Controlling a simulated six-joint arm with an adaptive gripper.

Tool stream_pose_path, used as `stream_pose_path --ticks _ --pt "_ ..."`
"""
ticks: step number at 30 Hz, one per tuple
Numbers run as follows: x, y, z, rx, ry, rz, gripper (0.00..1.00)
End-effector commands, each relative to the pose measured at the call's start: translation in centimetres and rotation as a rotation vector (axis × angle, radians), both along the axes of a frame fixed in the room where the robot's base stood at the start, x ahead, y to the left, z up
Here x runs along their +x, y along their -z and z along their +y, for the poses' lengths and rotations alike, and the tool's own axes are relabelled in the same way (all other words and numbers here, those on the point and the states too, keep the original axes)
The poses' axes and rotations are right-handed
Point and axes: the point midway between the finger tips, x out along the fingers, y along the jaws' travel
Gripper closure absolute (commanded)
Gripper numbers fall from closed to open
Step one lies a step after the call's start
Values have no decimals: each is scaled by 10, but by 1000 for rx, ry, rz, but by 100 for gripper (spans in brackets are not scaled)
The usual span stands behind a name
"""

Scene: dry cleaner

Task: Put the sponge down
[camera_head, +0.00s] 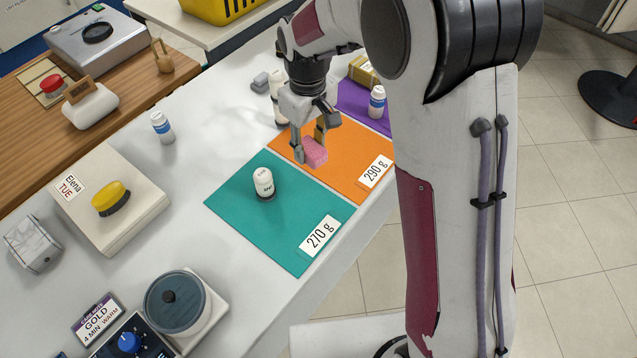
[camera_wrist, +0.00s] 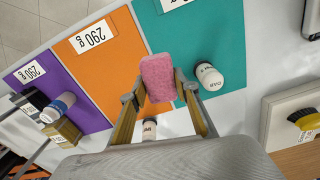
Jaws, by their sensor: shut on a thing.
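A pink sponge (camera_head: 316,152) is held between the fingers of my gripper (camera_head: 309,147). In the wrist view the sponge (camera_wrist: 157,78) is upright between the two fingertips. In the head view it shows over the orange mat (camera_head: 350,148), near the teal mat's edge; it seems to be above the surface, but the exact gap is hard to tell. The orange mat carries a 290 g label (camera_head: 375,171). The teal mat (camera_head: 232,198) carries a 270 g label (camera_head: 319,235) and a white bottle (camera_head: 263,182).
A purple mat (camera_wrist: 70,98) lies beyond the orange one, with a blue-banded bottle (camera_head: 377,101) and a brass-coloured block (camera_head: 362,71). A yellow brush (camera_head: 111,198) lies on a pale board.

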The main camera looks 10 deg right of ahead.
Motion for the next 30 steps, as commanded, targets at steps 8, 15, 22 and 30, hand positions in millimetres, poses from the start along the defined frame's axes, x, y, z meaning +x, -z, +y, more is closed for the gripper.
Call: stream_pose_path --ticks 8,15,22,30 --pt "-3 3 -17 -1 -105 6 81" --pt "-3 3 -16 -1 -166 4 81" --pt "-2 3 -16 -1 -171 4 81" --pt "-3 10 -16 -2 -170 6 81"
